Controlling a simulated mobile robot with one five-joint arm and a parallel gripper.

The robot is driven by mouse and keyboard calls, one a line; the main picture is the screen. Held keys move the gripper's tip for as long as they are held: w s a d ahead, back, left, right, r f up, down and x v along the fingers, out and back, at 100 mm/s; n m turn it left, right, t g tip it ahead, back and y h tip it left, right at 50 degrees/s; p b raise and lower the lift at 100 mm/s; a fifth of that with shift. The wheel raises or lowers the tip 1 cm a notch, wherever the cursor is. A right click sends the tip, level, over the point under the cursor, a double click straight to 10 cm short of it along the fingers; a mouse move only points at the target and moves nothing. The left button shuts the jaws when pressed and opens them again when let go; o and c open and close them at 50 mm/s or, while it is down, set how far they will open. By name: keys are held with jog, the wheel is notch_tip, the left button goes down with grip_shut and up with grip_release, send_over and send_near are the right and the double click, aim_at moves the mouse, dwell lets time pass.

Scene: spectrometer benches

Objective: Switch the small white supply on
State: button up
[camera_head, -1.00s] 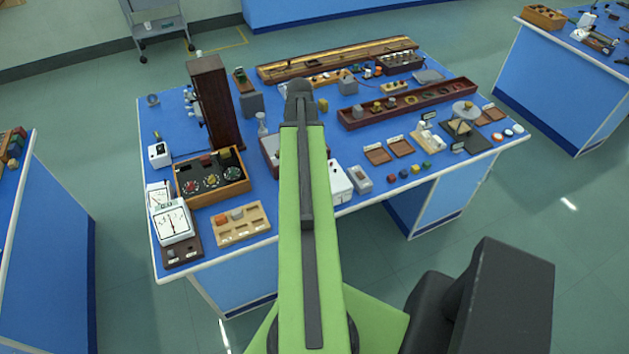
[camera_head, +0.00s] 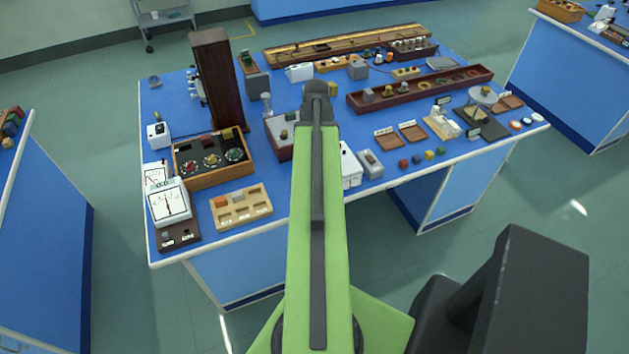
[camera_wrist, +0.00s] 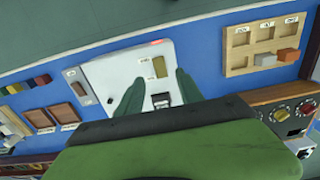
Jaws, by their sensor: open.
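Several white boxes show, and I cannot tell for sure which one the task means. One white box (camera_head: 350,168) at the bench's front edge is partly hidden behind my arm. What looks like the same box (camera_wrist: 118,72) fills the middle of the wrist view, with a tan panel, a dark switch (camera_wrist: 161,99) and a red glow at its edge. My gripper (camera_wrist: 160,76) is open above this box, its two dark fingers apart with the panel and switch seen between them. A smaller white box (camera_head: 158,134) with a dark knob stands at the bench's left side.
Another white box (camera_head: 299,73) stands at the back. A wooden tray (camera_head: 241,212) and dial box (camera_head: 213,174) lie left of my arm. A grey block (camera_head: 370,163), coloured cubes and brown trays (camera_head: 412,134) lie right. Bare blue bench (camera_head: 275,205) shows near the front.

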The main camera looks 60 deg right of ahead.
notch_tip(320, 180, down, 7)
jog(key=b, duration=0.5)
jog(key=shift+r, duration=0.2)
jog(key=shift+r, duration=0.1)
grip_shut()
